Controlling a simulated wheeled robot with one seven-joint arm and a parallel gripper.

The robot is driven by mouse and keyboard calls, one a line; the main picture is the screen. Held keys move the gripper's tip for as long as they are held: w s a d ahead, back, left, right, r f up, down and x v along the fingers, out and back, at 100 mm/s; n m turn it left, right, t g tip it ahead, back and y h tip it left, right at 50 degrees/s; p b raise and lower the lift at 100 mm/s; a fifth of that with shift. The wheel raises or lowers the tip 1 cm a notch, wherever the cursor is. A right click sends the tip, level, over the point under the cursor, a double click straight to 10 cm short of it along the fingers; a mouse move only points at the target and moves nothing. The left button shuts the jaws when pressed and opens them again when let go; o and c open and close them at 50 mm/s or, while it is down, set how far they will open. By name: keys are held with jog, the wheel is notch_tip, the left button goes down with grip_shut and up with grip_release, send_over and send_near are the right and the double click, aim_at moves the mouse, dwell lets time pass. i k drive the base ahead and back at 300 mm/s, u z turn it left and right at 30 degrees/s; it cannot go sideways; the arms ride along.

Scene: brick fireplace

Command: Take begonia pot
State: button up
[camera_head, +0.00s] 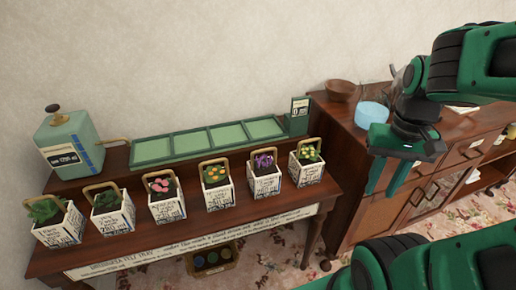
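Several white pots with lettering and tan handles stand in a row on a dark wooden table. From the left they are a leafy green pot (58,229), a second green pot (112,217), a pink-flowered pot (167,206), an orange-flowered pot (217,193), a purple-flowered pot (265,183) and a yellow-flowered pot (307,171). The labels are too small to read, so I cannot tell which is the begonia. My green gripper (387,189) is open and empty, to the right of the row and in front of the wooden cabinet.
A green divided tray (211,139) lies behind the pots. A teal canister (69,144) stands at the back left. The wooden cabinet (345,160) on the right bears a brown bowl (340,90) and a light-blue vessel (371,116). Patterned carpet shows in front.

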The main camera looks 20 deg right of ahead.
aim_at(217, 185)
jog(key=u, duration=0.05)
jog(key=k, duration=1)
jog(key=u, duration=0.95)
jog(key=i, duration=1.15)
jog(key=z, duration=1)
